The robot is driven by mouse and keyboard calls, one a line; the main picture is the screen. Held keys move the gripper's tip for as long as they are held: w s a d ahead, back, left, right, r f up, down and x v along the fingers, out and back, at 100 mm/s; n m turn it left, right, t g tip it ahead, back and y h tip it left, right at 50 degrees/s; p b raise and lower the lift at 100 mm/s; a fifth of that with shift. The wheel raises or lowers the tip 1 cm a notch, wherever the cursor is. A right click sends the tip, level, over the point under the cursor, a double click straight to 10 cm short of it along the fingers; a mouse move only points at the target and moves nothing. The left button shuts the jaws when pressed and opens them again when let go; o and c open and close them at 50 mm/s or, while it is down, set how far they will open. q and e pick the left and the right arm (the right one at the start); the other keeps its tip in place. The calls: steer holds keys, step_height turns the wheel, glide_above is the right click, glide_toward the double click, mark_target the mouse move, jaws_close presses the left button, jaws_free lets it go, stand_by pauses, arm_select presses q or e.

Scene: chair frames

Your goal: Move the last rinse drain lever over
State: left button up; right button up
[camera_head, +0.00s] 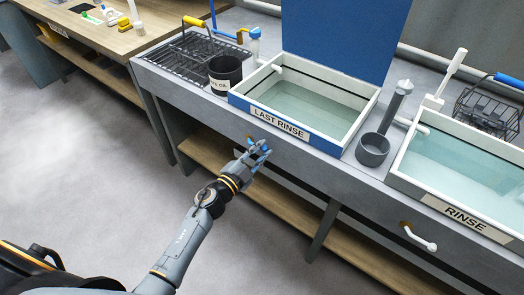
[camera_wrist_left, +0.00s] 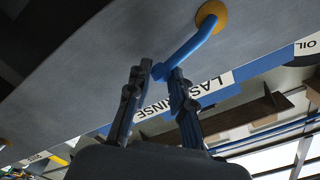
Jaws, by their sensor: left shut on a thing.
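The last rinse drain lever is a blue bent handle on a round orange-yellow mount, on the front of the counter below the LAST RINSE basin (camera_head: 305,105). The lever (camera_wrist_left: 193,42) shows clearly in the left wrist view, running from its mount down to between my fingers. My left gripper (camera_head: 258,150) is at the counter front and shut on the lever's free end; its fingertips show in the left wrist view (camera_wrist_left: 160,71). In the head view the hand hides most of the lever. My right gripper is not in view.
The RINSE basin (camera_head: 468,212) has a white lever (camera_head: 418,238) on the counter front to the right. A black pot (camera_head: 225,75), a wire rack (camera_head: 190,58) and a grey cup (camera_head: 373,150) stand on the counter. A wooden shelf (camera_head: 215,160) runs below. The floor at left is clear.

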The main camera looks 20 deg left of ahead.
mark_target(260, 130)
arm_select(q)
steer(key=shift+w+a+r+p, duration=0.1)
steer(key=shift+a+r+p, duration=0.5)
steer(key=shift+r+p, duration=0.3)
steer(key=shift+a+r, duration=0.1)
steer(key=shift+r, duration=0.05)
steer(key=shift+w+a+r+p, duration=0.25)
steer(key=shift+a+r+p, duration=0.35)
steer(key=shift+r+p, duration=0.1)
steer(key=shift+a, duration=0.15)
steer(key=shift+w+r, duration=0.1)
steer(key=shift+r, duration=0.05)
